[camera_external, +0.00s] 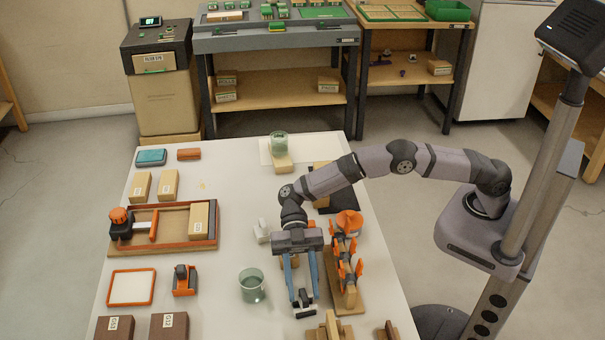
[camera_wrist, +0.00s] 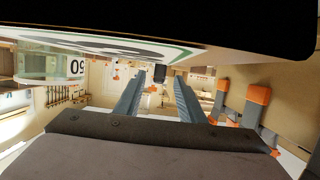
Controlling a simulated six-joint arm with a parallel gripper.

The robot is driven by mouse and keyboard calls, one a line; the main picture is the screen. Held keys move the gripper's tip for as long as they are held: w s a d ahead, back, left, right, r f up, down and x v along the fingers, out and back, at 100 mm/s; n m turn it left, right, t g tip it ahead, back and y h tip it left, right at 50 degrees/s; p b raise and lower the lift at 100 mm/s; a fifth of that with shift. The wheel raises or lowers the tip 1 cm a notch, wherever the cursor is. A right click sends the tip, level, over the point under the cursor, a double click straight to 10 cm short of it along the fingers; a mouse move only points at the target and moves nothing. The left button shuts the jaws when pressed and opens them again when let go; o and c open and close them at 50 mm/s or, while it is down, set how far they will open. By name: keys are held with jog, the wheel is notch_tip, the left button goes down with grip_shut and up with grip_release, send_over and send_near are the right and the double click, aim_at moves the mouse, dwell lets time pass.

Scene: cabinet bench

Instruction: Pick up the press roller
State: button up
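My gripper (camera_external: 304,295) hangs over the table, its two blue-grey fingers pointing down toward the near edge. In the wrist view the fingers (camera_wrist: 160,95) stand apart with a clear gap. A small dark piece with a pale part (camera_external: 303,308) is at the fingertips in the external view; I cannot tell whether they touch it. Which object is the press roller is not certain. A black and orange tool (camera_external: 183,281) stands left of the glass cup. A wooden rack (camera_external: 349,299) just right of my gripper carries several orange-handled tools (camera_external: 348,224).
A green glass cup (camera_external: 251,286) stands left of my gripper. An orange-rimmed tray (camera_external: 165,249) with a wooden block lies farther left. A white orange-framed pad (camera_external: 131,288) is near it. Wooden blocks (camera_external: 332,329) stand at the near edge. The white table (camera_external: 225,165) is clear at the back middle.

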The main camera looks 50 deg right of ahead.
grip_shut()
jog(key=shift+r, duration=0.1)
notch_tip(320, 180, up, 10)
jog(key=b, duration=0.1)
jog(key=shift+b, duration=0.35)
dwell(0.4)
